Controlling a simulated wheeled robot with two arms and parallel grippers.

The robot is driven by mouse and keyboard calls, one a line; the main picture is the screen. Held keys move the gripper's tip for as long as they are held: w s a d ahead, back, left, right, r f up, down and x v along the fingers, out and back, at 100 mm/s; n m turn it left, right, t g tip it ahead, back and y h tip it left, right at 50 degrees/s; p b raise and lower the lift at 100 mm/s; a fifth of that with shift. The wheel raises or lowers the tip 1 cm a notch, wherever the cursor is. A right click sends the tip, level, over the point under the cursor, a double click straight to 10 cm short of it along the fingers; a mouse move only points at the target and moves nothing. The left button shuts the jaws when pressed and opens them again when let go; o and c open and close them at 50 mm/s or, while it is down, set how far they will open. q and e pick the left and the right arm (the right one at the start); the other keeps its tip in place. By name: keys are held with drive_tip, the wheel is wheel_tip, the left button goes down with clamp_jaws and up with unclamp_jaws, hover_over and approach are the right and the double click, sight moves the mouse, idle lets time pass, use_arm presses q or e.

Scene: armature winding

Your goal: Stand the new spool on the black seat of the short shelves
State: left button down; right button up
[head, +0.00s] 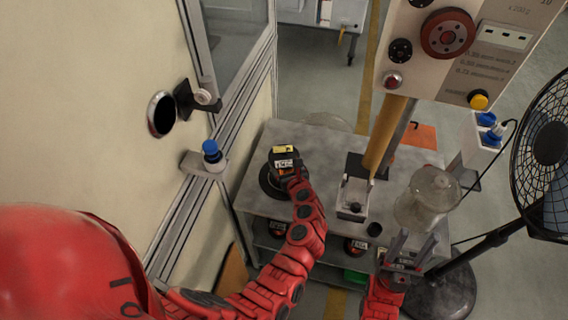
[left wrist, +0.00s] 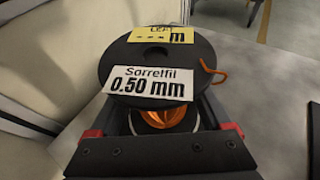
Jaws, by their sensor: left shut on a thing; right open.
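The new spool (head: 283,154) has black flanges and orange wire; its white label reads "Sorretfil 0.50 mm" in the left wrist view (left wrist: 150,84), with a yellow label behind. My left gripper (head: 291,176) is shut on it, its dark jaws on either side of the wire in the left wrist view (left wrist: 160,128). The spool is over or on the black seat (head: 267,186), a dark round disc on top of the short shelves (head: 249,197). I cannot tell whether they touch; spool and hand hide part of the seat. My right gripper (head: 409,246) is open, at the right of the shelves.
A metal and black device (head: 354,192) stands right of the spool, beside a yellow post (head: 385,140). A glass jar (head: 428,195) is near my right gripper. More spools (head: 356,245) sit on the lower shelf. A fan (head: 545,150) stands far right; a machine wall is left.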

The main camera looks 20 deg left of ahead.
use_arm(q)
drive_tip(key=shift+f+b, duration=0.4)
drive_tip(key=shift+b, duration=0.25)
unclamp_jaws()
drive_tip(key=shift+s+f, duration=0.1)
drive_tip(key=b+v, duration=0.3)
drive_tip(key=v, duration=1.4)
drive_tip(key=shift+b, duration=0.35)
drive_tip(key=shift+s+d, duration=0.15)
drive_tip(key=shift+s, duration=0.05)
